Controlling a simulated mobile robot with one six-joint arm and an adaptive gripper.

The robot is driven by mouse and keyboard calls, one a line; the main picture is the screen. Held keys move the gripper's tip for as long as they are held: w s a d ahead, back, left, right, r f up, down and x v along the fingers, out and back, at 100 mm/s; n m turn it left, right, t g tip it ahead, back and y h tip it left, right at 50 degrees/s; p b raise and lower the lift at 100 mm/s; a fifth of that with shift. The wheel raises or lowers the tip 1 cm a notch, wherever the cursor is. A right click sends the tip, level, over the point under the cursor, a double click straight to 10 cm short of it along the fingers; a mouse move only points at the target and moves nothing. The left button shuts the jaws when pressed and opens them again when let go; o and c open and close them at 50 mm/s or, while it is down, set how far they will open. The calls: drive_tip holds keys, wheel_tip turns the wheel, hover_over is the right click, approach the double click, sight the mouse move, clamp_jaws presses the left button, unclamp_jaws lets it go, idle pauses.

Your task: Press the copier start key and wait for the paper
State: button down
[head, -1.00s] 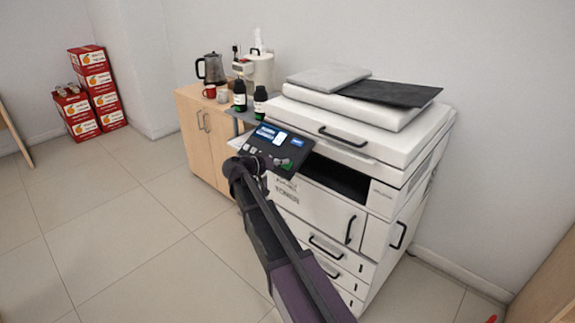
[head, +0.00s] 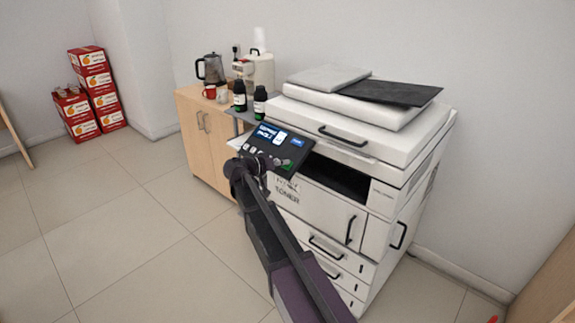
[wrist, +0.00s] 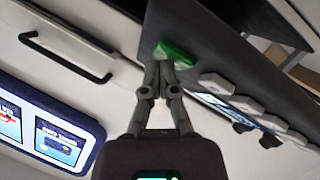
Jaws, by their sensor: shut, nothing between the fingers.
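The copier (head: 335,195) is a white floor machine against the wall. Its dark control panel (head: 262,150) carries a lit blue and white screen (head: 271,134), pale keys and a green start key (head: 286,164). In the wrist view, the green key (wrist: 172,52) is just beyond my fingertips. My gripper (head: 273,163) is shut and empty at the panel's near edge; its closed fingers (wrist: 158,82) point at the key. I cannot tell whether they touch it. The white paper (head: 237,143) partly shows at the panel's left, mostly hidden behind my gripper and the panel.
Red boxes (head: 90,95) are stacked in the far left corner. A grey pad and dark folder (head: 390,92) lie on the lid. The tiled floor at left is clear.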

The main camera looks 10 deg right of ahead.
idle(0.4)
drive_tip(key=shift+s+a+r+p, duration=0.25)
drive_tip(key=shift+a+r+p, duration=0.15)
drive_tip(key=shift+r+p, duration=0.4)
drive_tip(key=r+p, duration=0.1)
drive_tip(key=s+a+r+p, duration=0.1)
drive_tip(key=a+r+p, duration=0.1)
drive_tip(key=r+p, duration=0.1)
drive_tip(key=shift+s, duration=0.3)
idle(0.3)
idle(0.6)
